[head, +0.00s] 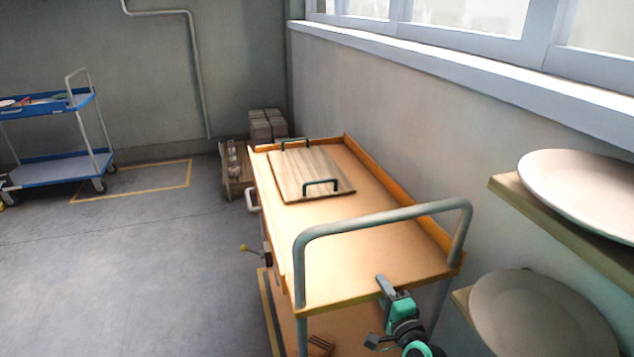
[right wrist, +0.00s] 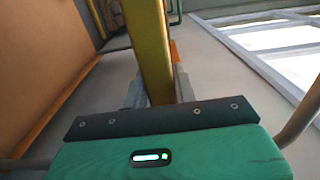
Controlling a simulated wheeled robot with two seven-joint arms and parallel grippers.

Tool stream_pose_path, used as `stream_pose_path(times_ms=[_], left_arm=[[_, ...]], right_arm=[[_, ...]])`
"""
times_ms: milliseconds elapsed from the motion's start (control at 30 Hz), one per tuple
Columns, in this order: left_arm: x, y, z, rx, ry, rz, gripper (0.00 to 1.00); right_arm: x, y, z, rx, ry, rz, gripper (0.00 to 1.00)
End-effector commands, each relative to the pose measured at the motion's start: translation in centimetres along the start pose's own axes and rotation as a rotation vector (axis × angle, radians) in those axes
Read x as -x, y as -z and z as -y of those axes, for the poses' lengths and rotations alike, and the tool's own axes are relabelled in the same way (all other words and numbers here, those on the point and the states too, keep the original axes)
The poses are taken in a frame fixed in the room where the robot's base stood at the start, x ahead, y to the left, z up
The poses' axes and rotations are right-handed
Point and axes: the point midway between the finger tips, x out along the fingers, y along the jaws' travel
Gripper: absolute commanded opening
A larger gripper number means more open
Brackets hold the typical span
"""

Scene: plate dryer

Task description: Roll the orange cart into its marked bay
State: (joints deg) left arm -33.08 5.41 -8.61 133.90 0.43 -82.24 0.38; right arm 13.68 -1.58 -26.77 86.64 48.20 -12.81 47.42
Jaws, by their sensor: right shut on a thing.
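The orange cart (head: 385,262) stands along the right wall, with a grey tube handle (head: 380,220) arched over its near end. A wooden board (head: 306,172) with two dark handles lies on its far half. My right gripper (head: 384,288) is at the cart's near edge, below the handle. In the right wrist view its fingers (right wrist: 155,92) are shut on a yellow-orange bar (right wrist: 147,45), which looks like the cart's rim. My left gripper is out of view.
A blue cart (head: 55,168) stands at the far left. Grey blocks (head: 267,126) and a small wooden rack (head: 236,183) are behind the orange cart. Shelves with plates (head: 585,185) jut from the right wall. The floor at left centre is clear.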

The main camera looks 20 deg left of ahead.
Motion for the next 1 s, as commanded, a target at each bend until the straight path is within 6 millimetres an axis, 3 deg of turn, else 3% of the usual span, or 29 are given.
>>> stream_pose_path(times_ms=[33, 67, 167, 667, 1000], left_arm=[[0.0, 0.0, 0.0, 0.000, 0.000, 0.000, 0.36], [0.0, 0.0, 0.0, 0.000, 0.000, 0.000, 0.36], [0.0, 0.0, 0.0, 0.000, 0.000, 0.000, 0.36], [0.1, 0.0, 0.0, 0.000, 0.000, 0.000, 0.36], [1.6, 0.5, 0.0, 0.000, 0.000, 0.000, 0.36]], right_arm=[[-0.1, 0.1, 0.6, 0.000, 0.011, -0.003, 0.00], [-0.1, 0.1, 0.6, 0.000, 0.011, -0.003, 0.33], [0.0, 0.0, 0.4, 0.000, 0.007, -0.002, 0.51], [0.3, 0.0, -0.1, 0.001, -0.002, 0.000, 0.51], [5.1, 0.0, 0.0, 0.001, -0.004, 0.000, 0.51]])
